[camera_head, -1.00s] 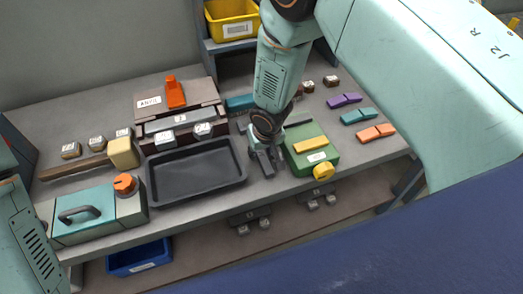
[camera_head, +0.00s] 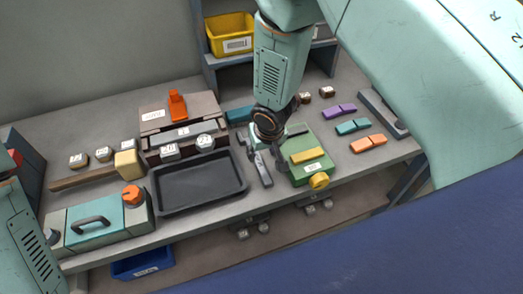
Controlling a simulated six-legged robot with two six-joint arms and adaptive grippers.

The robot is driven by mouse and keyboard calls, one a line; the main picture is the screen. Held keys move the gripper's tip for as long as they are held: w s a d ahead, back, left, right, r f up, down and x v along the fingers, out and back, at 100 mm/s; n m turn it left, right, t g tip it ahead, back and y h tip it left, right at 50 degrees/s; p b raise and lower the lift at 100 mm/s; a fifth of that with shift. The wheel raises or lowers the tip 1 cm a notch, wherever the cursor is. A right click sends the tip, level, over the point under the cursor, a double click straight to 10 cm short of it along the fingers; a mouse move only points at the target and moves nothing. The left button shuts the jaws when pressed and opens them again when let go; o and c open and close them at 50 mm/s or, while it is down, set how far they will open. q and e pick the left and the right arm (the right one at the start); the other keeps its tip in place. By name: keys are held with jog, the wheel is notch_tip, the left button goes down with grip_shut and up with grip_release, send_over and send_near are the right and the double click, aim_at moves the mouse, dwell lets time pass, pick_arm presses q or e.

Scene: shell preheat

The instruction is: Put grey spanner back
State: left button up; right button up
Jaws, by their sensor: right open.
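My right gripper (camera_head: 267,166) points down at the table between the black tray and the green box. Its jaws are open, and I see nothing clearly held between them. I cannot pick out the grey spanner with certainty; the gripper and its wrist hide part of the table there. A long grey piece (camera_head: 384,112) lies at the table's right end, partly behind my right arm; I cannot tell what it is. My left arm shows at the left edge, but its gripper is out of view.
The black tray (camera_head: 157,190) is left of the gripper, the green box (camera_head: 326,161) with a yellow bar right of it. Purple (camera_head: 339,111), teal (camera_head: 352,127) and orange (camera_head: 368,144) blocks lie further right. A teal case (camera_head: 88,236) stands front left. A blue bin (camera_head: 142,262) is below.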

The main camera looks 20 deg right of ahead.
jog(key=p+v, duration=0.2)
jog(key=v, duration=0.2)
jog(key=shift+r, duration=0.25)
jog(key=s+d+f+g, duration=0.1)
jog(key=s+d+f, duration=0.1)
jog(key=s, duration=0.8)
jog(key=s+d+f+g, duration=0.1)
jog(key=s+d+f, duration=0.1)
jog(key=s, duration=0.8)
jog(key=s+d+f+g, duration=0.1)
jog(key=s+d+f, duration=0.1)
jog(key=s, duration=0.8)
jog(key=shift+s+f+m, duration=0.4)
jog(key=shift+f, duration=0.1)
